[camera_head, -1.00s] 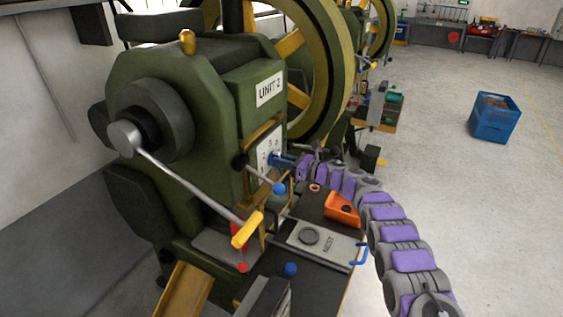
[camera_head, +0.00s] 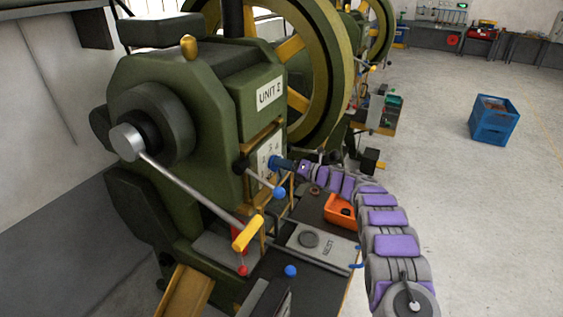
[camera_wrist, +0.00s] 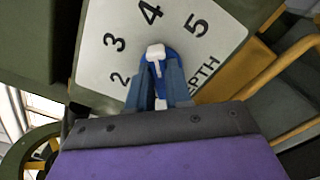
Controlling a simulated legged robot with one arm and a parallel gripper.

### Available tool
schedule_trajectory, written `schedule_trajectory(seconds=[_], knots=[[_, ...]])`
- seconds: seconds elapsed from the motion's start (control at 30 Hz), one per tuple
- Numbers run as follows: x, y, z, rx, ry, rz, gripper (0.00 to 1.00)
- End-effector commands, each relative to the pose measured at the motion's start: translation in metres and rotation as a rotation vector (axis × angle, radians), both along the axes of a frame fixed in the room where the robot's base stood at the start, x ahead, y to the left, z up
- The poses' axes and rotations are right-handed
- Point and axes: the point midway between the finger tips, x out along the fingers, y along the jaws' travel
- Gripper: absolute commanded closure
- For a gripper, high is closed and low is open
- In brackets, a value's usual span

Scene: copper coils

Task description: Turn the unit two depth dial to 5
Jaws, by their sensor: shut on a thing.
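The unit two depth dial has a white plate (camera_wrist: 225,35) with the numbers 2, 3, 4 and 5 and the word DEPTH in the wrist view. Its blue knob (camera_wrist: 173,56) has a white pointer (camera_wrist: 155,51) aimed roughly at the 4. My gripper (camera_wrist: 158,88) is shut on the knob, with one finger on each side of it. In the head view the dial plate (camera_head: 265,156) is on the green press (camera_head: 220,115) below the UNIT 2 label, and my gripper (camera_head: 281,164) meets it from the right. The fingers hide the lower part of the knob.
A long lever with a yellow grip (camera_head: 246,233) and a blue-knobbed lever (camera_head: 279,193) stand close to the dial. An orange bin (camera_head: 339,211) and a grey plate (camera_head: 315,242) are on the bench under my arm. Open floor lies at the right around a blue crate (camera_head: 494,121).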

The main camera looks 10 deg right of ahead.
Motion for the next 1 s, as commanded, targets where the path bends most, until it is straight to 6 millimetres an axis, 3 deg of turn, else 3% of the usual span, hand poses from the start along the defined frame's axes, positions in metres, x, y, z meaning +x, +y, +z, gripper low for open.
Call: schedule_trajectory(seconds=[0.6, 1.0], knots=[[0.003, -0.008, -0.004, 0.336, 0.464, -0.013, 1.00], [0.003, -0.010, -0.009, 0.478, 0.658, -0.016, 1.00]])
